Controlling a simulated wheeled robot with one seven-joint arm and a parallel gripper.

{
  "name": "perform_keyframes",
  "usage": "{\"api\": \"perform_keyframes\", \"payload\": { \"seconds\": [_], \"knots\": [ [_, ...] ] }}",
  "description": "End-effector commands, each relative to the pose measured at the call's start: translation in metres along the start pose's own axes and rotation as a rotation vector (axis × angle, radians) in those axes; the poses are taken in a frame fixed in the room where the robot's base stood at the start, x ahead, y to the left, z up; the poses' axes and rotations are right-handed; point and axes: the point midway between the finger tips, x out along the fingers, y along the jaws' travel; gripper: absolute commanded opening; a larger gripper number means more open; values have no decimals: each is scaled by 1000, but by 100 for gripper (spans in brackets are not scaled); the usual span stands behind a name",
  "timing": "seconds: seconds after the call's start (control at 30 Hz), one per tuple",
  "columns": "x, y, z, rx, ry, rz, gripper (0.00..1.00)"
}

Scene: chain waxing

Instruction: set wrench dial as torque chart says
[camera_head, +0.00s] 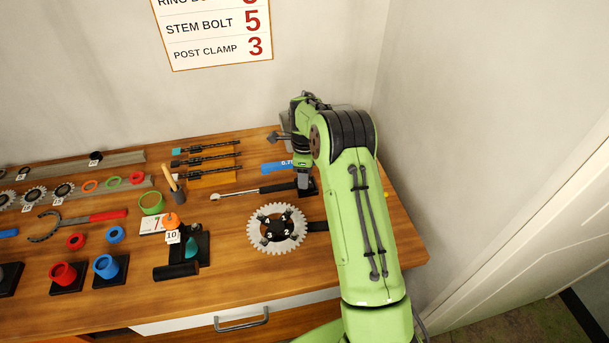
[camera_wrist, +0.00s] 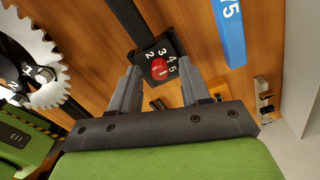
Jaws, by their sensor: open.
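The torque chart (camera_head: 215,30) hangs on the wall in the head view. It reads STEM BOLT 5 and POST CLAMP 3; its top line is cut off. The wrench (camera_head: 250,192) lies on the bench, with a silver head at left and a black handle. At its right end is a black dial block (camera_wrist: 175,43), with white numbers including 2, 3, 4 and 5 around a red knob (camera_wrist: 159,69). My gripper (camera_wrist: 159,66) is open, its fingers on either side of the red knob; contact cannot be told. In the head view my gripper (camera_head: 304,183) partly hides the dial.
A toothed chainring (camera_head: 257,239) on a numbered spider lies in front of the wrench. A blue gauge strip (camera_head: 275,167) lies behind it. A black stand tagged 10 (camera_head: 190,258), cups, rings and sprockets fill the left. A wall stands behind the bench (camera_head: 350,268).

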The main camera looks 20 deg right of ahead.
Motion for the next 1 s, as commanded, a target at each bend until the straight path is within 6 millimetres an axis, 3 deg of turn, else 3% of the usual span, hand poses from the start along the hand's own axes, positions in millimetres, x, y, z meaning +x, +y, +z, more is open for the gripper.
{"api": "perform_keyframes", "payload": {
  "seconds": [0.27, 0.6, 1.0],
  "knots": [
    [4, 0, 0, 0, 0, 0, 47],
    [4, 0, 0, 0, 0, 0, 0],
    [4, 0, 0, -61, 0, -1, 0]
  ]
}}
